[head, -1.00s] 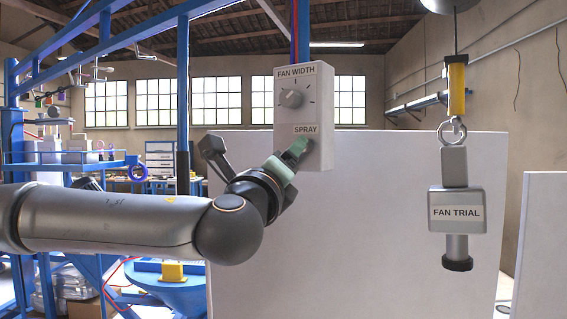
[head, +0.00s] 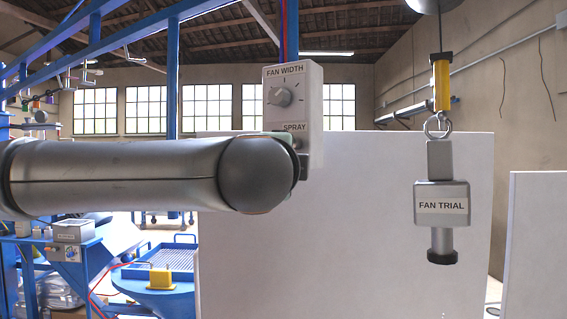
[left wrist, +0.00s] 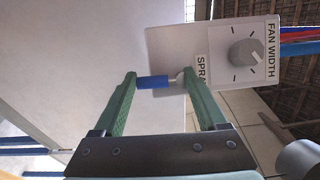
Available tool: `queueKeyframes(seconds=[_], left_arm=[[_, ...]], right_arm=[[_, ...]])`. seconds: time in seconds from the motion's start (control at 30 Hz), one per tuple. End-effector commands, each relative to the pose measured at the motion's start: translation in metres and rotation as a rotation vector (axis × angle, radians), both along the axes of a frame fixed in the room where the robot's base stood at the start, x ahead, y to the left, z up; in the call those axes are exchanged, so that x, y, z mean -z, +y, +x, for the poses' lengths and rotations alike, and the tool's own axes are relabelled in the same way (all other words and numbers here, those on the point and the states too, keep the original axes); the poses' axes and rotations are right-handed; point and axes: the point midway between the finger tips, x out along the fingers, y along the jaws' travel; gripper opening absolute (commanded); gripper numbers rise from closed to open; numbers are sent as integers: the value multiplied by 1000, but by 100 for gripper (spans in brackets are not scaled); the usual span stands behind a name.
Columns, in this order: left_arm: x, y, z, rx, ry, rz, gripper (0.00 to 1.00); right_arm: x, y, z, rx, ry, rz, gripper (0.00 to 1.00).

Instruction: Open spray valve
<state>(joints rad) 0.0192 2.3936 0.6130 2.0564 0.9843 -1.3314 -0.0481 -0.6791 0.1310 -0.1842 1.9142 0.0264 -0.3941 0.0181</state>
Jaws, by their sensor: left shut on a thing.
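The white control box (head: 301,115) carries a FAN WIDTH knob (head: 281,96) and a SPRAY label (head: 294,127). In the left wrist view the box (left wrist: 218,45) shows a short blue-handled spray valve lever (left wrist: 153,82) beside the SPRAY label. My left gripper (left wrist: 161,82) has its green fingers at both ends of this lever and is shut on it. In the head view my own arm hides most of the gripper and the lever. A grey FAN TRIAL unit (head: 441,205) hangs at the right. My right gripper is not in view.
The FAN TRIAL unit hangs by a ring from a yellow piece (head: 441,84). A large white panel (head: 400,255) stands behind the box. A blue post and beams are behind and at left. A blue basin (head: 165,295) stands low at left.

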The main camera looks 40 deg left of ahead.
Motion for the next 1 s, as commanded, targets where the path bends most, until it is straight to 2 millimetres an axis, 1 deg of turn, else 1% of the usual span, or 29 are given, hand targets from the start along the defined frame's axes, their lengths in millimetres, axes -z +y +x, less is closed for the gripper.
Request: queueKeyframes(seconds=[0.23,0.63,0.67,0.87,1.0], left_arm=[[0,-1,0,0,-9,-48,19],[0,-1,0,0,-11,-54,19],[0,-1,0,0,-11,-54,77],[0,-1,0,0,-10,-52,99],[0,-1,0,0,-10,-52,100]], right_arm=[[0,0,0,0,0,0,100],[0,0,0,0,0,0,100],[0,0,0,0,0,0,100],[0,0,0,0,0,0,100],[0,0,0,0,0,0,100]])
